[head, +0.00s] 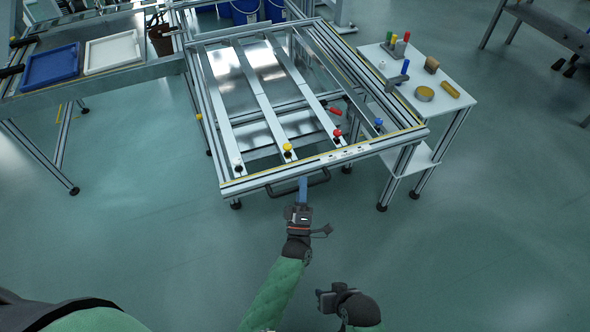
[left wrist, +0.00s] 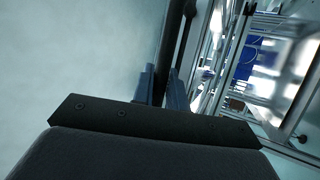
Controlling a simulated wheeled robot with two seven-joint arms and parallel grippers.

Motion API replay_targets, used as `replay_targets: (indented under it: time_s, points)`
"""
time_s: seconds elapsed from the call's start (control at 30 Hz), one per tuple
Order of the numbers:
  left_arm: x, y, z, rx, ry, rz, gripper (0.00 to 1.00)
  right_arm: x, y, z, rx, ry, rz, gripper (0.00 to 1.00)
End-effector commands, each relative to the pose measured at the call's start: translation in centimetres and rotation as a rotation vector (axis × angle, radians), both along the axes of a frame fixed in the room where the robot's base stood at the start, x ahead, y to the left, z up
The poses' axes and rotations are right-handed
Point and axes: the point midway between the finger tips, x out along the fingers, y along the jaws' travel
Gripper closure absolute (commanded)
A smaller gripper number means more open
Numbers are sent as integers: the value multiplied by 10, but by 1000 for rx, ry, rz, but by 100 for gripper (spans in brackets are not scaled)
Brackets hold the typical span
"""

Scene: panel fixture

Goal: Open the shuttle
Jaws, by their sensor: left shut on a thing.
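The panel fixture is a metal frame (head: 215,137) with several long slats and small coloured knobs near its front edge. I take the shuttle to be its sliding part; I cannot tell its exact bounds. A black bar handle (head: 318,182) hangs along the front edge. My left gripper (head: 303,184) reaches up from below and its blue fingers are shut on the handle. In the left wrist view the fingers (left wrist: 162,88) flank the black handle bar (left wrist: 178,40). My right gripper (head: 324,301) is low in the head view, apart from the fixture, its fingers unclear.
A side table (head: 455,100) at the right holds coloured tools, a round tin (head: 424,93) and a yellow roll (head: 450,90). A bench at the left holds a blue tray (head: 50,68) and a white tray (head: 112,51). The floor in front is clear.

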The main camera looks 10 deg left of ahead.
Motion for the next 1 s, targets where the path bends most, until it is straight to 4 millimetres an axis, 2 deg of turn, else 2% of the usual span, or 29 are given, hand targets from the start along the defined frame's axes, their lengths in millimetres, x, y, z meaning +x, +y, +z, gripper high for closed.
replay_targets:
  time_s: [0.2,0.57,0.6,0.63,1.0]
  points:
    - [-14,-8,-1,0,1,-1,100,0,0,6,-1,5,2,64]
    - [-15,-8,-1,0,0,-1,100,-1,0,7,-1,6,3,64]
    - [-15,-8,-1,0,0,-1,82,-1,0,7,-1,6,3,64]
    - [-15,-8,-1,0,0,-1,77,-1,0,7,0,6,3,64]
    - [-19,-8,-4,1,0,0,77,0,0,5,0,0,1,64]
